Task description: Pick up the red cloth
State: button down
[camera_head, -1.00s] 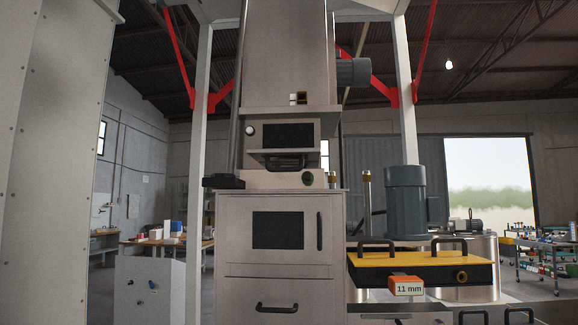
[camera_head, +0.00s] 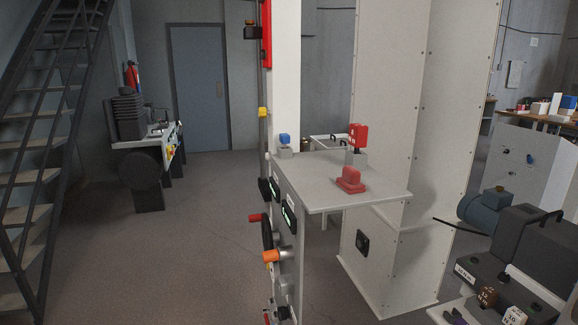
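No red cloth can be made out for certain. A small red object (camera_head: 350,181) lies on the grey top of a stand (camera_head: 318,180) in the middle of the view; it has a flat base and a raised part, and I cannot tell whether it is cloth. A red tag-like block (camera_head: 358,136) stands upright behind it in a small grey holder (camera_head: 356,158). My gripper is not in view.
A tall pale cabinet (camera_head: 385,100) rises behind the stand. Levers with red and orange grips (camera_head: 271,256) stick out from the stand's left side. A bench with black equipment (camera_head: 500,262) fills the lower right. Floor (camera_head: 190,250) is open left of the stand, before stairs (camera_head: 45,130).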

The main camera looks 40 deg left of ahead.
aim_at(350, 182)
jog(key=u, duration=1.15)
jog(key=z, duration=1.4)
jog(key=u, duration=1.4)
